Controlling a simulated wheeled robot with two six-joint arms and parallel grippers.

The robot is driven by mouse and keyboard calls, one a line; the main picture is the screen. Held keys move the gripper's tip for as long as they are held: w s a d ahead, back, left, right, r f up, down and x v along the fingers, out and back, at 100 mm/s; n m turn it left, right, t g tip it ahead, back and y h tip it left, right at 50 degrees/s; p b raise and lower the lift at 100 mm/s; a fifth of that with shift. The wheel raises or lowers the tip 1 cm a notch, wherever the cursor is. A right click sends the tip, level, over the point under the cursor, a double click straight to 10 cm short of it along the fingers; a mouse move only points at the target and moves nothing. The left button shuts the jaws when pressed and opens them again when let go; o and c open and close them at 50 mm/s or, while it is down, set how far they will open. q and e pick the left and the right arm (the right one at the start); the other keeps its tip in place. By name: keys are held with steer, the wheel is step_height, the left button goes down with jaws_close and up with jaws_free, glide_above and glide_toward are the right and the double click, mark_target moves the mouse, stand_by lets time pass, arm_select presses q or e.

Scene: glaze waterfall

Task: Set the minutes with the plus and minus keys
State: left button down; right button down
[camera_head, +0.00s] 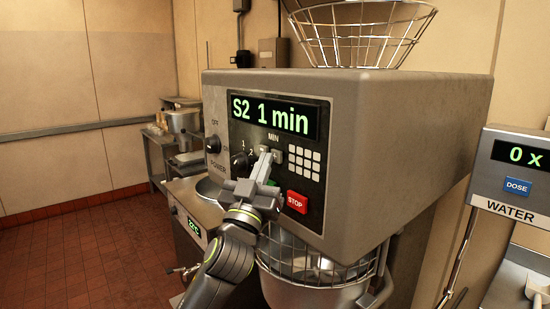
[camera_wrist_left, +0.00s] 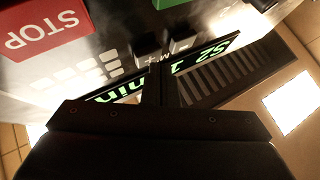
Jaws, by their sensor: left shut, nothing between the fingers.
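The mixer's control panel (camera_head: 318,143) carries a display (camera_head: 272,116) reading "S2 1 min" in green. Below it, under the label MIN, are the small pale plus and minus keys (camera_head: 278,156), partly hidden by my gripper. My left gripper (camera_head: 267,154) is shut and empty, its fingertips at or just in front of these keys. In the left wrist view the picture is turned over; the minus key (camera_wrist_left: 183,45) and the plus key (camera_wrist_left: 148,63) show just past the shut fingers (camera_wrist_left: 160,75). I cannot tell whether the tips touch a key. My right gripper is not in view.
A red STOP button (camera_head: 297,202) and a white keypad (camera_head: 304,162) sit right of the fingers. A speed knob and the POWER knob (camera_head: 213,144) are to the left. The guarded bowl (camera_head: 318,267) is below. A water meter (camera_head: 518,156) stands at the right.

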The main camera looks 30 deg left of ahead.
arm_select(q)
steer(key=shift+w+d, duration=0.15)
steer(key=shift+w, duration=0.3)
stand_by(0.8)
steer(key=shift+s, duration=0.15)
steer(key=shift+s+a, duration=0.35)
steer(key=shift+s, duration=0.35)
steer(key=s, duration=0.1)
steer(key=s+a, duration=0.1)
steer(key=s, duration=0.1)
steer(key=s+a, duration=0.1)
steer(key=shift+s, duration=0.3)
steer(key=shift+d, duration=0.15)
stand_by(2.5)
